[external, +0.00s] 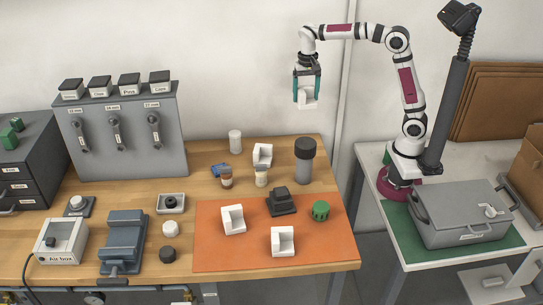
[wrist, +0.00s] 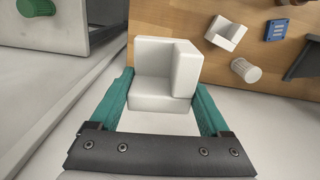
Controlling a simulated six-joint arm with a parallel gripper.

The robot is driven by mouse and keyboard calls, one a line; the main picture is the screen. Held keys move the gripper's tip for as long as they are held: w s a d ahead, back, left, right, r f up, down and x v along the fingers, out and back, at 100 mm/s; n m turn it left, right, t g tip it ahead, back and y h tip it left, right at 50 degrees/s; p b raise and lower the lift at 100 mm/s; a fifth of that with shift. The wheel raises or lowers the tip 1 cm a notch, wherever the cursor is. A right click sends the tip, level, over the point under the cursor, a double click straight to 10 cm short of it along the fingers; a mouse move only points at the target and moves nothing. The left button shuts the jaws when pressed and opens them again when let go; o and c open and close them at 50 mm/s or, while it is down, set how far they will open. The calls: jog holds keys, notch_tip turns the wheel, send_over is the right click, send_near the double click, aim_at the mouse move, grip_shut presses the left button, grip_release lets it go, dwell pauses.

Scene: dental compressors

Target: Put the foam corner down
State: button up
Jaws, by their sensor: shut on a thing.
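My gripper (external: 307,88) is raised high above the back right part of the wooden workbench. It is shut on a white foam corner (external: 306,99), which hangs in the air between the teal fingers. In the wrist view the held foam corner (wrist: 153,92) sits between both fingers of my gripper (wrist: 165,105), with its open notch showing. Two more white foam corners, a left one (external: 233,219) and a right one (external: 283,241), lie on the orange mat (external: 225,257). Another foam corner (external: 262,154) stands on the wood behind the mat; it also shows in the wrist view (wrist: 226,33).
A dark grey cylinder (external: 304,162), a black stepped block (external: 281,201) and a green knob (external: 320,211) stand at the right. Small jars, a blue piece (external: 220,170) and a white cylinder (external: 235,141) stand behind the mat. The mat's front left is bare.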

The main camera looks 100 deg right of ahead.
aim_at(302, 102)
jog(key=w+a+n, duration=0.1)
jog(key=a, duration=0.1)
jog(key=w+a+n, duration=0.1)
jog(key=a, duration=0.2)
jog(key=w+a+r+n, duration=0.1)
jog(key=a, duration=0.2)
jog(key=shift+n, duration=0.4)
jog(key=s+a+n, duration=0.2)
jog(key=a+n, duration=1.1)
jog(key=a, duration=1.4)
notch_tip(302, 102, down, 11)
jog(key=a+f, duration=0.2)
jog(key=a, duration=0.1)
jog(key=s+a+f, duration=0.1)
jog(key=a+f, duration=0.1)
jog(key=a, duration=0.2)
jog(key=s+a+f, duration=0.1)
jog(key=a+f, duration=0.2)
jog(key=a, duration=0.1)
jog(key=shift+s+a+f, duration=0.1)
jog(key=shift+s+a, duration=0.1)
notch_tip(302, 102, down, 4)
jog(key=shift+a+r, duration=0.1)
